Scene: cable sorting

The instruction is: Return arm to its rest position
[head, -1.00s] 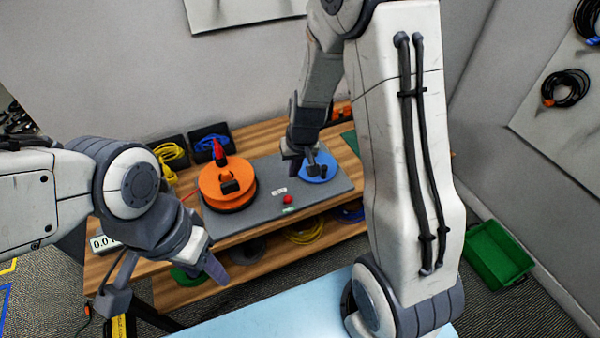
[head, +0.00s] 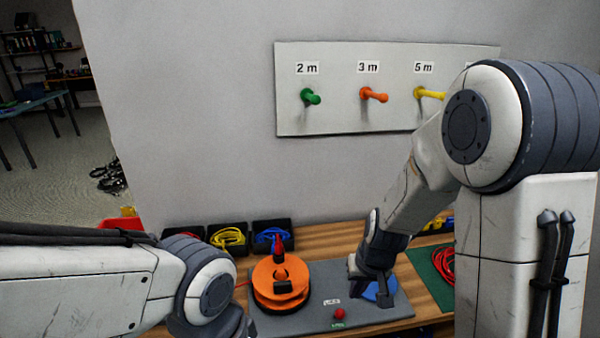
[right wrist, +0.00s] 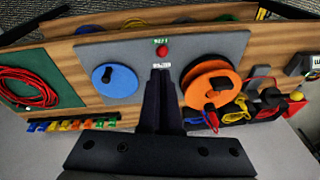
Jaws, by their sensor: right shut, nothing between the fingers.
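My right gripper (head: 372,290) is empty and shut, in front of the blue disc (head: 384,290) in the head view. In the right wrist view its shut fingers (right wrist: 161,78) point at the grey mat (right wrist: 139,52), between the blue disc (right wrist: 115,80) and the orange reel (right wrist: 211,88). Nothing is between them. My left arm enters at the lower left in the head view; its gripper is cut off by the bottom edge.
The orange reel (head: 281,284) and a red button (head: 340,313) are on the grey mat (head: 319,277). Black bins with yellow cable (head: 228,237) and blue cable (head: 271,235) stand behind. A green mat with red cable (head: 440,262) is right. A peg board (head: 340,58) hangs on the wall.

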